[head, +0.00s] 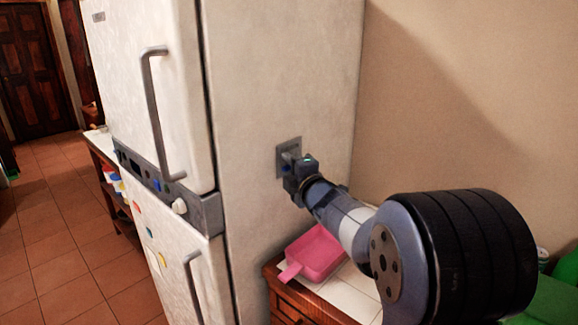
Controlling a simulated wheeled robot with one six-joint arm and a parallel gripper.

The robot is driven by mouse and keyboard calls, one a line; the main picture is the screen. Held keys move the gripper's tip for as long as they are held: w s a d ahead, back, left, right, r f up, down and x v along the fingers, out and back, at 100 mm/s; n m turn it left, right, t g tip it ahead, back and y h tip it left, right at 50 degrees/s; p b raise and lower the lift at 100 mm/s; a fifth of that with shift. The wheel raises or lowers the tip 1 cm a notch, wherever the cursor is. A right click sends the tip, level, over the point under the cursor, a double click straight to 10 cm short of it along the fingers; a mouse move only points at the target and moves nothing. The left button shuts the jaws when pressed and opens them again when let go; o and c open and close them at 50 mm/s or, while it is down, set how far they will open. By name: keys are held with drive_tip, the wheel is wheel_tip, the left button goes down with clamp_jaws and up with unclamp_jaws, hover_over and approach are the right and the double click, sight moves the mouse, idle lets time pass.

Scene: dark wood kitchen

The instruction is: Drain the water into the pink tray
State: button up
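The pink tray (318,256) with a short handle sits on the tiled counter top, against the side of the fridge. Above it, a grey square plate (288,143) with a small tap-like fitting is fixed to the fridge's side. My gripper (291,168) is at this fitting, with its fingertips close to or touching it. The gripper's body hides most of the fitting, and I cannot tell whether the fingers are closed on it. I see no water in the tray or falling from the fitting.
The white fridge (260,90) fills the middle. The wooden cabinet with a white tiled top (350,290) stands right of it. A green object (555,300) is at the lower right. Another counter (97,146) and open tiled floor (60,240) lie to the left.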

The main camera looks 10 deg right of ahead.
drive_tip(key=shift+c, duration=0.4)
clamp_jaws()
